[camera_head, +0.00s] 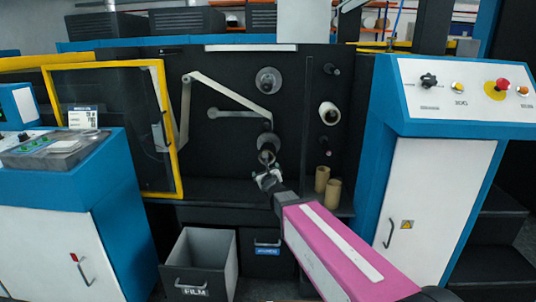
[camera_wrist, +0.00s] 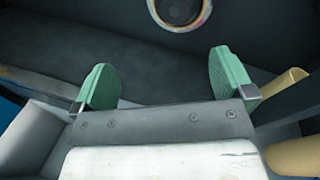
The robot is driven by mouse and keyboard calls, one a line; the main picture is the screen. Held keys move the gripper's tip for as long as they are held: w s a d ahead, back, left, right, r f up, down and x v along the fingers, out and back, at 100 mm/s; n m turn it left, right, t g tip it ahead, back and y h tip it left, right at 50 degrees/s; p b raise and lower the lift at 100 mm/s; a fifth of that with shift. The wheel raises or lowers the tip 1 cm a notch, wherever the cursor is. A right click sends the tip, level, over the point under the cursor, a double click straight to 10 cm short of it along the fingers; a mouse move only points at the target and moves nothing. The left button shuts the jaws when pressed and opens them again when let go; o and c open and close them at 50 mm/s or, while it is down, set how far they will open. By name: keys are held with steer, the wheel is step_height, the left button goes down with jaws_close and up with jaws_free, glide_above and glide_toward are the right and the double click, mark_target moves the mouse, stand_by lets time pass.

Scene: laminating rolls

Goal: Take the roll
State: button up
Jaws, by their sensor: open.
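My gripper (camera_head: 267,177) is open and empty in front of the machine's black panel, just below the lower spindle (camera_head: 268,142). In the wrist view its two green-padded fingers stand wide apart, with nothing between them (camera_wrist: 165,82). A ring-shaped end with a tan rim (camera_wrist: 206,12) shows at the top of the wrist view, beyond the fingers and cut off by the frame edge. In the head view, a small pale ring (camera_head: 266,157) sits just above my gripper, partly hidden by it. A white roll (camera_head: 328,113) sits on a peg to the right.
Two brown cardboard cores (camera_head: 322,179) stand on the ledge right of my gripper; tan cylinders (camera_wrist: 287,90) show at the wrist view's right edge. A grey FILM bin (camera_head: 195,286) sits below left. A yellow-framed door (camera_head: 178,150) stands open at left. A blue control cabinet (camera_head: 385,120) flanks the right.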

steer(key=shift+w+r+m+t+h, duration=0.25)
steer(key=shift+w+r+m+h, duration=0.3)
steer(key=shift+w+m, duration=1.15)
steer(key=shift+w+r+m+t+h, duration=0.35)
steer(key=shift+w+m+h, duration=0.35)
steer(key=shift+w+m, duration=1)
steer(key=shift+w+r+m+t+h, duration=0.2)
steer(key=shift+w+r+m+h, duration=0.4)
steer(key=shift+w+m, duration=1.1)
steer(key=shift+w+n, duration=0.45)
steer(key=shift+n, duration=0.05)
steer(key=c, duration=1)
